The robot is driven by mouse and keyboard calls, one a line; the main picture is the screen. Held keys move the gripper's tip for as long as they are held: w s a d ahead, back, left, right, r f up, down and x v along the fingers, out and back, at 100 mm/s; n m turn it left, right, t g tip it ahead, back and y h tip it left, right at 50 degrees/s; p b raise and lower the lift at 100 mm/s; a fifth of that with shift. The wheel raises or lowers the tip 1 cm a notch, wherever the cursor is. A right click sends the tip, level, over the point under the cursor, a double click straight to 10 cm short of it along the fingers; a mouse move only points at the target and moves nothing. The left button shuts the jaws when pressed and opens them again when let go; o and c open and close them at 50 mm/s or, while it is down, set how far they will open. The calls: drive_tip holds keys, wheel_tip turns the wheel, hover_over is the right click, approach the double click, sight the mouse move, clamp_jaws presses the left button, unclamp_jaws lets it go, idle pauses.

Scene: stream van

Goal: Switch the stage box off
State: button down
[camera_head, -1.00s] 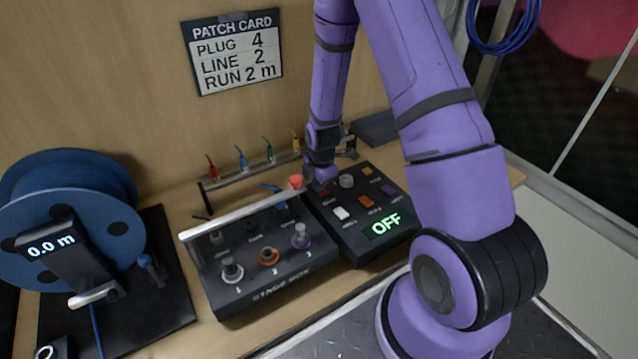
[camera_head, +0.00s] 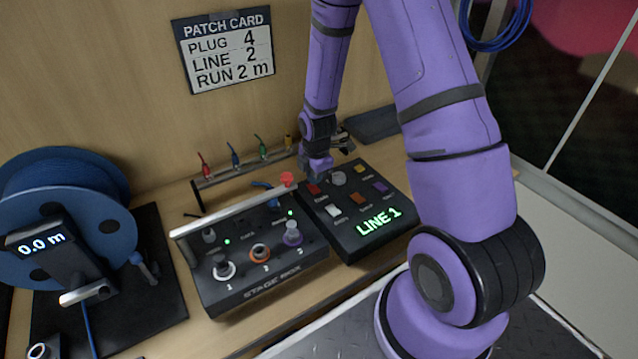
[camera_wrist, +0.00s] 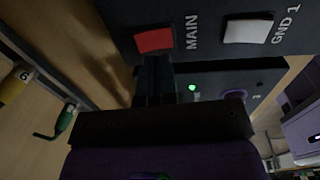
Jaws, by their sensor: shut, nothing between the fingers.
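The stage box (camera_head: 265,290) stands on the bench with a pale bar above its back, and green lights glow on its top. The dark button unit (camera_head: 345,245) to its right shows LINE 1 in green. Its red MAIN button (camera_head: 314,189) also shows in the wrist view (camera_wrist: 155,41). My gripper (camera_head: 318,172) is shut and empty, just behind the MAIN button. In the wrist view its dark fingertips (camera_wrist: 154,70) are close to that button; I cannot tell whether they touch it.
A white GND 1 button (camera_wrist: 248,31) is beside MAIN. A blue cable reel (camera_head: 65,215) reading 0.0 m stands at the left. A rack with coloured plugs (camera_head: 235,172) is behind the stage box. The patch card (camera_head: 225,52) hangs on the wall.

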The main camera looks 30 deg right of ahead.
sight(316, 190)
wheel_tip(316, 190, up, 11)
drive_tip(key=s, duration=0.1)
drive_tip(key=shift+s+f, duration=0.15)
drive_tip(key=shift+s, duration=0.15)
drive_tip(key=shift+d, duration=0.1)
drive_tip(key=shift+w+d+t, duration=0.15)
drive_tip(key=shift+w+t, duration=0.15)
drive_tip(key=shift+w, duration=0.45)
idle(0.3)
drive_tip(key=f, duration=0.4)
drive_tip(key=w+f, duration=0.1)
drive_tip(key=f, duration=0.4)
drive_tip(key=w+f, duration=0.1)
drive_tip(key=f, duration=0.3)
drive_tip(key=shift+f, duration=0.4)
